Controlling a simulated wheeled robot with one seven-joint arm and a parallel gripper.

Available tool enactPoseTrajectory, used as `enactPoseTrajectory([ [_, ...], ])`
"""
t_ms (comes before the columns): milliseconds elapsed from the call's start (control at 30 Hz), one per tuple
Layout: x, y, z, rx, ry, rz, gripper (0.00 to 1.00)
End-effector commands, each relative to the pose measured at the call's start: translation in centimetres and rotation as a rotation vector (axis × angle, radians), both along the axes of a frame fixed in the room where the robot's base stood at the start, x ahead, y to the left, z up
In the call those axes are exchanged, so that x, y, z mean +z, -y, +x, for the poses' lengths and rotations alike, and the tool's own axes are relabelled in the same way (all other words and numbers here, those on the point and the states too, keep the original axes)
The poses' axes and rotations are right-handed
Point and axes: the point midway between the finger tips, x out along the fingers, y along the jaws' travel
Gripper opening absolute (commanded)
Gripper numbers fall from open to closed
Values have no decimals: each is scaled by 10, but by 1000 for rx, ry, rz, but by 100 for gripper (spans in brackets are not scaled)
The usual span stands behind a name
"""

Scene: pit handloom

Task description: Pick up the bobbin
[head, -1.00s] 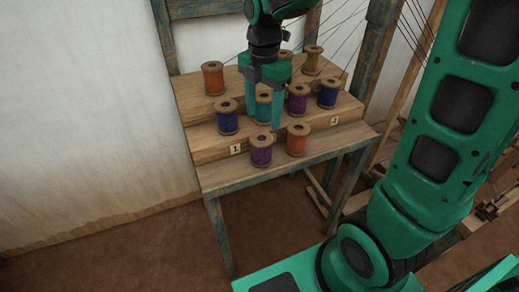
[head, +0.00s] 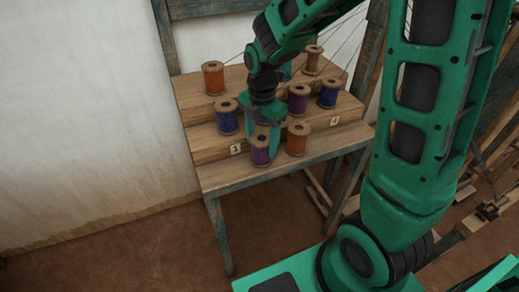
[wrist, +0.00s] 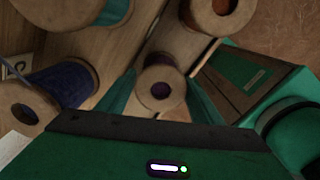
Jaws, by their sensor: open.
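Several thread bobbins with wooden flanges stand upright on a stepped wooden stand. A purple bobbin (head: 260,157) stands on the lowest, front level. My gripper (head: 263,148) is over it, pointing down, with its green fingers partly hiding it. In the wrist view the open fingers (wrist: 161,104) lie on either side of this bobbin's round top (wrist: 161,90). I cannot tell whether they touch it. An orange bobbin (head: 297,139) stands close to its right, also in the wrist view (wrist: 216,16).
A blue bobbin (head: 227,117), a second purple one (head: 298,98) and a dark blue one (head: 328,93) stand on the middle step. An orange one (head: 213,78) and a bare-looking one (head: 313,60) are at the back. Small number cards (head: 235,149) mark the step face.

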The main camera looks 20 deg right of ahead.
Motion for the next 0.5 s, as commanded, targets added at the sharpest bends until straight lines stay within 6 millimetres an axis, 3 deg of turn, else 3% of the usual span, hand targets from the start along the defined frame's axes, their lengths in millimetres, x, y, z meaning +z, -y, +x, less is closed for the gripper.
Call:
enactPoseTrajectory([
  [200,-1,0,0,0,0,0,60],
  [333,0,0,0,0,0,0,31],
  [500,0,0,0,0,0,0,30],
])
